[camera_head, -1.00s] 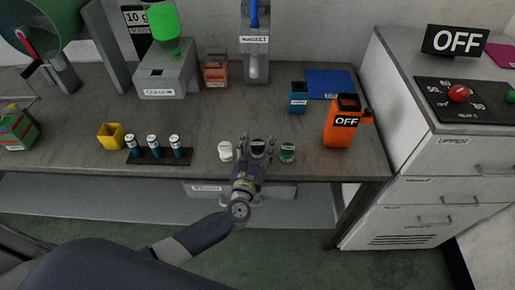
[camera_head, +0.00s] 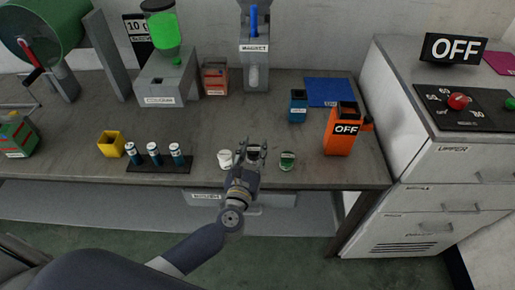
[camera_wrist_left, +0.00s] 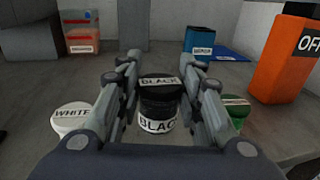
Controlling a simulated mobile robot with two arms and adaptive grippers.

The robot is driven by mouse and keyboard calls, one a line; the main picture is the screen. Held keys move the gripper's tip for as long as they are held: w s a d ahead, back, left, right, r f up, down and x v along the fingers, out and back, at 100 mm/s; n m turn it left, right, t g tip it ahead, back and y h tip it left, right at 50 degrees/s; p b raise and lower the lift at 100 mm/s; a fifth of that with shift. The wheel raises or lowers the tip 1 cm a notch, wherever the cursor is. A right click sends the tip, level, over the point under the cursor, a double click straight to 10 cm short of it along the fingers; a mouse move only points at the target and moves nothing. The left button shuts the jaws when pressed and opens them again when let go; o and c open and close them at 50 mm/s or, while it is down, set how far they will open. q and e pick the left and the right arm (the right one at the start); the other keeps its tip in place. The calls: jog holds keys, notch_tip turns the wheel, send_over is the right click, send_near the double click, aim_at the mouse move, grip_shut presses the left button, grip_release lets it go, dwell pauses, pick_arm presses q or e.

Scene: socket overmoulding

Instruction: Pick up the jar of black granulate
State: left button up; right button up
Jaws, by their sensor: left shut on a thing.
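The jar of black granulate (camera_wrist_left: 158,106) stands upright between my left gripper's fingers in the left wrist view, its dark lid and body labelled BLACK. My left gripper (camera_head: 254,148) is shut on this jar near the front edge of the table. In the head view the fingers and wrist mostly hide the jar. A jar labelled WHITE (camera_head: 225,160) stands just left of the gripper, and a jar with a green lid (camera_head: 287,160) just right of it; both also show in the left wrist view. My right gripper is not in view.
An orange container marked OFF (camera_head: 340,135) and a blue container (camera_head: 298,105) stand to the right. Several small cylinders sit on a black rack (camera_head: 140,165) at left, beside a yellow cup (camera_head: 111,145). The tabletop (camera_head: 215,125) behind the jars is clear.

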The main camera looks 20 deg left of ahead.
pick_arm(q)
jog(key=s+a+r+b, duration=0.1)
jog(key=s+a+b, duration=0.1)
jog(key=s, duration=1.1)
jog(key=shift+s+a+r, duration=0.25)
jog(key=shift+a, duration=0.35)
